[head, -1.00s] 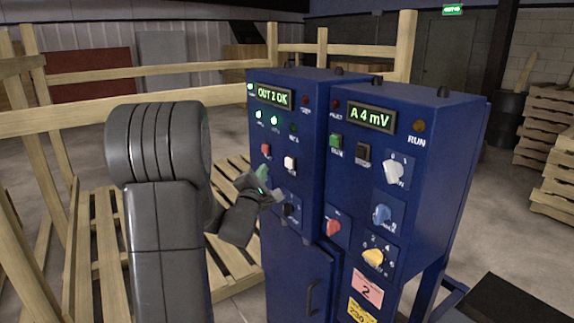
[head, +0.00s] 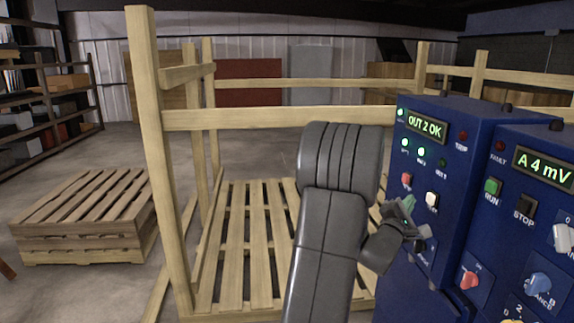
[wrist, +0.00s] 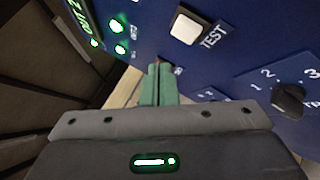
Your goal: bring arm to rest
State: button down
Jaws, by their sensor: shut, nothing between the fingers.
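My gripper (head: 406,208) is at the left blue control cabinet (head: 440,240), close in front of its panel in the head view. In the wrist view its green fingers (wrist: 159,84) are together with nothing between them. They point toward the panel below the white TEST button (wrist: 185,29); whether they touch it I cannot tell. A black knob (wrist: 289,97) is to the right of the fingers. The cabinet display (head: 426,124) reads "OUT 2 OK", and green lamps (wrist: 119,49) are lit. My gripper hides part of the lower panel.
A second blue cabinet (head: 520,220) with RUN and STOP buttons and a display reading "A 4 mV" stands at the right. A wooden rail frame (head: 290,120) and a slatted pallet (head: 235,245) lie behind and left of my arm. Stacked pallets (head: 85,220) stand farther left on open floor.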

jog(key=a, duration=0.6)
jog(key=shift+s, duration=0.25)
jog(key=d+b, duration=0.3)
jog(key=d, duration=0.3)
jog(key=shift+w+f, duration=0.2)
